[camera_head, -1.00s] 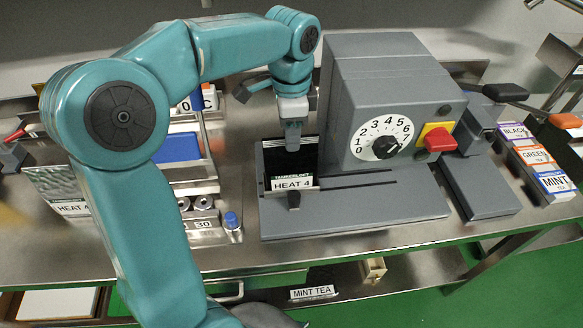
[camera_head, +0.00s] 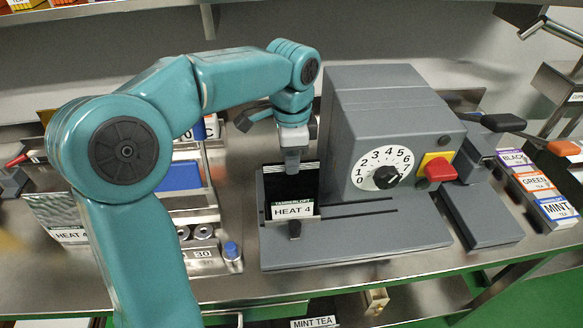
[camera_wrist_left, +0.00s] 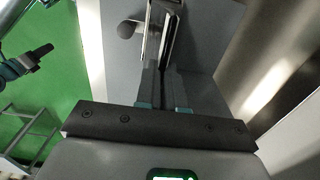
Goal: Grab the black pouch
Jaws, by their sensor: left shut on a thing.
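The black pouch (camera_head: 306,180) stands upright in a slot at the left end of the grey sealing machine's base (camera_head: 350,246), behind a small plate labelled "HEAT 4" (camera_head: 293,211). My left gripper (camera_head: 292,166) comes down from above and is shut on the pouch's upper edge. In the left wrist view the closed fingers (camera_wrist_left: 164,88) reach the dark, thin edge of the pouch (camera_wrist_left: 173,30). The pouch's lower part is hidden behind the plate. My right gripper is not in view.
The machine's tall grey body with a numbered dial (camera_head: 388,177) stands close to the right of the pouch. Tea boxes (camera_head: 535,187) stand at far right. A metal rack with a blue block (camera_head: 180,176) is at left.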

